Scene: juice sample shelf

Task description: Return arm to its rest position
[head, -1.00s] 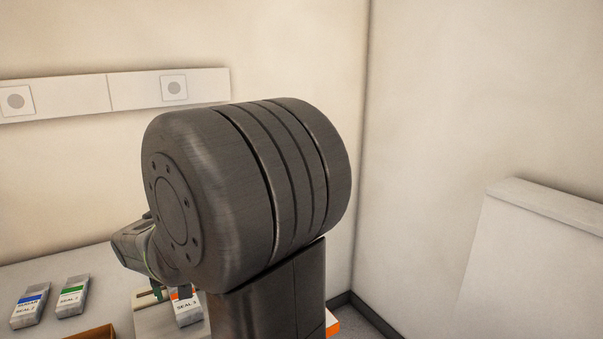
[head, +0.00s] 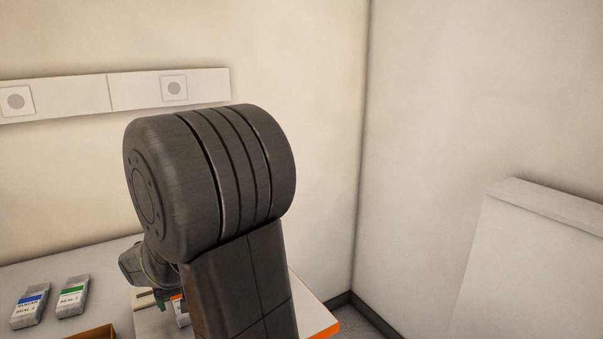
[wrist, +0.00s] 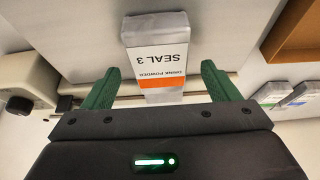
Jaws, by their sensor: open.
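My gripper (wrist: 166,88) is open in the wrist view, its two green fingers apart. An orange-banded packet (wrist: 162,55) marked SEAL 3 shows ahead of the fingers, across the gap between them; nothing shows gripped. In the head view my dark arm fills the middle and hides most of the gripper. A small part of the orange-banded packet (head: 181,312) shows beside the arm there.
A blue-banded packet (head: 30,304) and a green-banded packet (head: 73,296) lie on the table at left. A brown box edge (head: 95,332) is at the bottom. Walls stand behind and at right, with a white panel (head: 535,265) at right.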

